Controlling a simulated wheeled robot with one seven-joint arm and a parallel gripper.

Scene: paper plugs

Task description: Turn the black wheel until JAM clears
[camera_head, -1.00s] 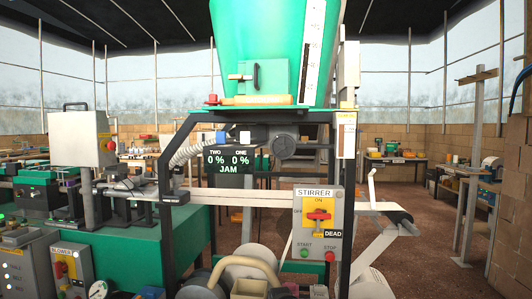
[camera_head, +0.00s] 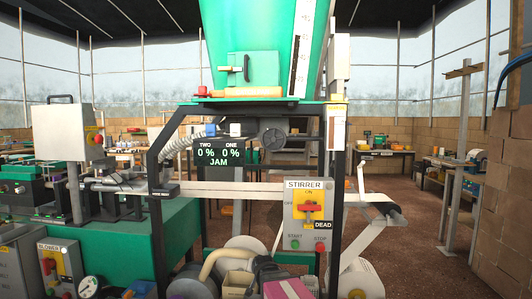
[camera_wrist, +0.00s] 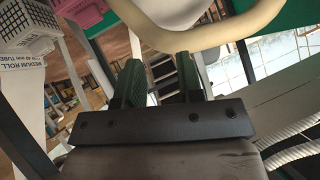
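The black wheel (camera_head: 272,139) is a dark round handwheel under the green hopper (camera_head: 256,45), facing me in the head view. The display (camera_head: 218,158) left of it reads TWO 0 %, ONE 0 % and JAM. My gripper (camera_wrist: 160,80) shows in the wrist view with two green-padded fingers apart. Nothing shows held between them. A beige curved tube (camera_wrist: 220,38) passes beyond the fingertips. The wheel is not visible in the wrist view, and I cannot make out my gripper in the head view.
The STIRRER switch box (camera_head: 305,217), tagged DEAD, is below right of the wheel. A white strip (camera_head: 235,187) runs across the frame below the display. A ribbed hose (camera_head: 178,137) is at left. A pink box (camera_head: 287,288) and white roll (camera_head: 361,279) are low in front.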

